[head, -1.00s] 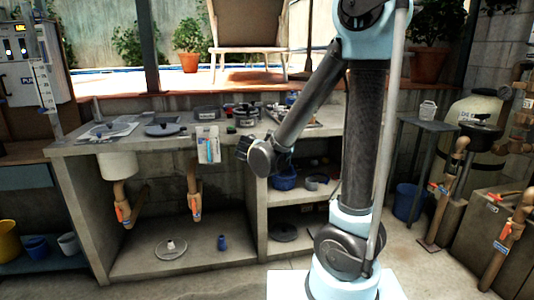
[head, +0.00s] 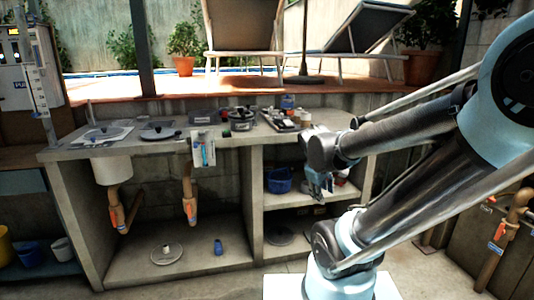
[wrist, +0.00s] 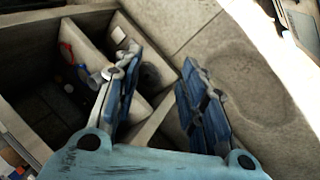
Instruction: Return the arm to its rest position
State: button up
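My gripper (head: 318,190) hangs in front of the right shelf opening of the concrete bench, below my bent wrist, pointing down. In the wrist view my gripper (wrist: 162,75) shows two blue padded fingers standing apart with nothing between them. My arm leans to the right in the head view, with its elbow high near the right edge. The shelf compartments and bare floor show beyond the fingers in the wrist view.
The concrete bench (head: 225,144) carries pump parts and trays on top. A blue basket (head: 279,180) sits on its right shelf. A grey disc (head: 166,253) and a small blue item (head: 219,246) lie low in the left bay. Pipes (head: 507,230) stand at the right.

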jog(key=s+f+m+g+y, duration=0.2)
jog(key=s+f+m+y, duration=0.1)
jog(key=s+m, duration=0.5)
jog(key=s, duration=0.3)
jog(key=shift+s+a+f, duration=0.2)
jog(key=shift+a+f, duration=0.05)
jog(key=shift+w+f, duration=0.2)
jog(key=shift+w, duration=0.25)
dwell(0.5)
